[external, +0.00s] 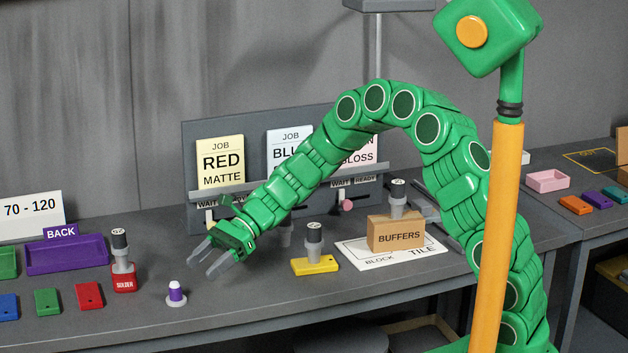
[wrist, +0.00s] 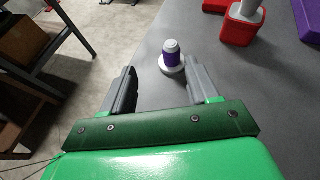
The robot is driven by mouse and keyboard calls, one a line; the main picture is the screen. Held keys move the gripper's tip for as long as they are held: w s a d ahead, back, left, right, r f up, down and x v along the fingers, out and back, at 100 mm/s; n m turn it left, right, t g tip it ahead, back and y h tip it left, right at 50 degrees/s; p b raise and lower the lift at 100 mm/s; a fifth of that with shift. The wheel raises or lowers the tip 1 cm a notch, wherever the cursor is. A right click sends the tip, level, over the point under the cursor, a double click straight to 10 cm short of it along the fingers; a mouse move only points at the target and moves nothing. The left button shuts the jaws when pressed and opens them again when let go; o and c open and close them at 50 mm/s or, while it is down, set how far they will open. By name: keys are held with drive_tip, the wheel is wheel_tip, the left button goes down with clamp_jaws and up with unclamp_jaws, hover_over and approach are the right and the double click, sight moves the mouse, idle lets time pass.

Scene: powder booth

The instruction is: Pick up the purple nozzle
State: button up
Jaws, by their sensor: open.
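The purple nozzle (external: 176,293) stands upright on the bench near its front edge, on a pale round base with a pale top. It also shows in the wrist view (wrist: 171,57), ahead of the fingers and nearer the right one. My gripper (external: 208,266) is open and empty, to the right of the nozzle and above the bench in the external view. In the wrist view my gripper (wrist: 158,82) has its two grey fingers spread apart, and neither touches the nozzle.
A red block labelled SOLDER (external: 125,282) bears a grey stamp-like piece, just behind and left of the nozzle. A purple tray (external: 67,254) lies farther left. A yellow block (external: 314,266) stands to the right. The bench's front edge (external: 150,340) runs close by the nozzle.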

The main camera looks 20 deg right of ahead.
sight(174, 289)
drive_tip(key=shift+w+a+f+m, duration=0.25)
drive_tip(key=shift+a+f, duration=0.15)
drive_tip(key=shift+f, duration=0.05)
drive_tip(key=shift+w+a+f+m, duration=0.25)
drive_tip(key=shift+a+f, duration=0.1)
drive_tip(key=shift+f, duration=0.1)
drive_tip(key=shift+r+x, duration=0.1)
drive_tip(key=shift+x, duration=1.8)
drive_tip(key=shift+r+x, duration=0.15)
drive_tip(key=shift+x, duration=1.8)
drive_tip(key=shift+a, duration=0.15)
drive_tip(key=shift+w, duration=0.1)
drive_tip(key=c, duration=1.1)
drive_tip(key=shift+o, duration=0.2)
drive_tip(key=shift+r, duration=0.15)
